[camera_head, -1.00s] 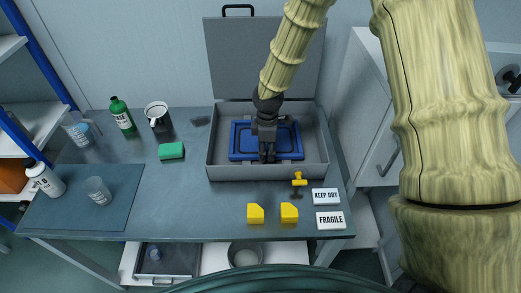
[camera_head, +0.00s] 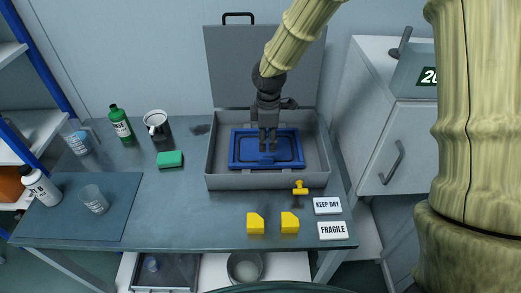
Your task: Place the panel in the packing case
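The packing case (camera_head: 222,181) is a grey open box on the table, with its lid standing up at the back. The blue panel (camera_head: 240,162) lies inside the case, flat as far as I can see, with grey floor showing around it. My gripper (camera_head: 268,148) is above the middle of the panel, pointing down. Its two dark fingers stand apart with a narrow gap, and it appears empty. The gripper hides part of the panel's middle and back.
A yellow T-shaped knob (camera_head: 300,187), two yellow blocks (camera_head: 256,223) and KEEP DRY (camera_head: 327,206) and FRAGILE (camera_head: 332,231) plates lie in front of the case. A green sponge (camera_head: 170,159), mug (camera_head: 156,124) and bottles stand left. A white cabinet (camera_head: 400,150) is right.

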